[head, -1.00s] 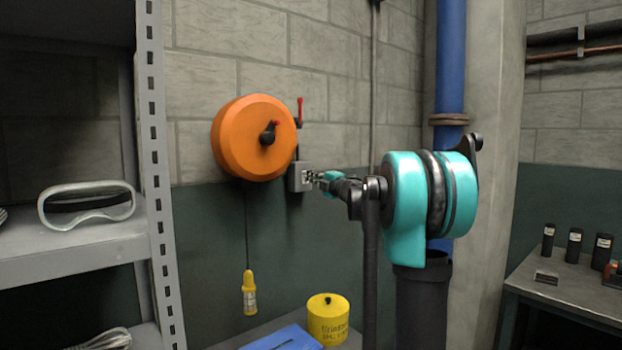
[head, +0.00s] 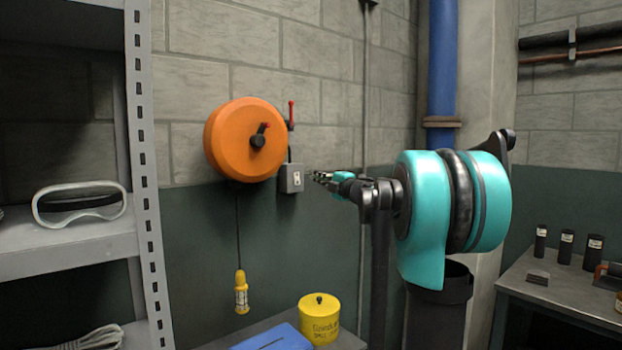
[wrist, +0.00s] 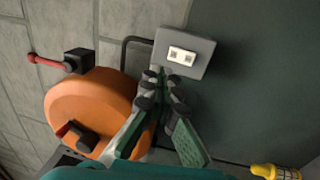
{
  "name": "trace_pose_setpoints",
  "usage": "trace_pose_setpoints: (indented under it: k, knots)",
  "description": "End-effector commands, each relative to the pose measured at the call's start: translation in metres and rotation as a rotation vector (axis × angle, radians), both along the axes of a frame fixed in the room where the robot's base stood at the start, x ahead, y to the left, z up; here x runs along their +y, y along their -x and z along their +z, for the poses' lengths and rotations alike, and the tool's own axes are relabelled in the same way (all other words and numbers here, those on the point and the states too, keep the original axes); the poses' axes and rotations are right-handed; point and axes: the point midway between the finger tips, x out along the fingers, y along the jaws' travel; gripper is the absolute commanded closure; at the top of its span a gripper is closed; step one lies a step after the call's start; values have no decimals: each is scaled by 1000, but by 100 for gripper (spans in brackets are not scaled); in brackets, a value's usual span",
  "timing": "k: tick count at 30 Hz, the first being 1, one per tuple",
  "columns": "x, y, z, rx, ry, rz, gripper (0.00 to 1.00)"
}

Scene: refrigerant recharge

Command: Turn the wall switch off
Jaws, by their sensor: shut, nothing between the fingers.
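The wall switch (head: 291,179) is a small grey box with a pale rocker, fixed on the wall just right of the orange reel. In the wrist view the switch box (wrist: 183,53) shows its white rocker face, just beyond my fingertips. My gripper (head: 318,177) is in front of the switch and to its right in the head view, with a small gap between. In the wrist view my gripper (wrist: 160,76) has its fingertips together and holds nothing. I cannot tell from the rocker which way it is set.
The orange reel (head: 236,140) with a black handle stands out from the wall close by. A red lever (head: 291,115) is above the switch. A yellow lamp (head: 241,292) hangs on a cord. A yellow tin (head: 319,318) stands below, and a metal shelf (head: 80,248) is at left.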

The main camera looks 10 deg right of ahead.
Motion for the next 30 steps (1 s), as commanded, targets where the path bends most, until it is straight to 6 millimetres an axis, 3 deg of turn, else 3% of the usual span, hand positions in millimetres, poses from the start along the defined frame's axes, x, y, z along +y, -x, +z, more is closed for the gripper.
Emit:
trace_pose_setpoints:
  k: [3, 9, 25, 30]
  knots:
    - [-11, 18, 3, 0, 1, -2, 100]
    - [-22, 37, 6, -1, 2, -1, 100]
    - [-27, 42, 6, 0, -22, -24, 100]
    - [-51, 48, -10, 28, -192, -196, 100]
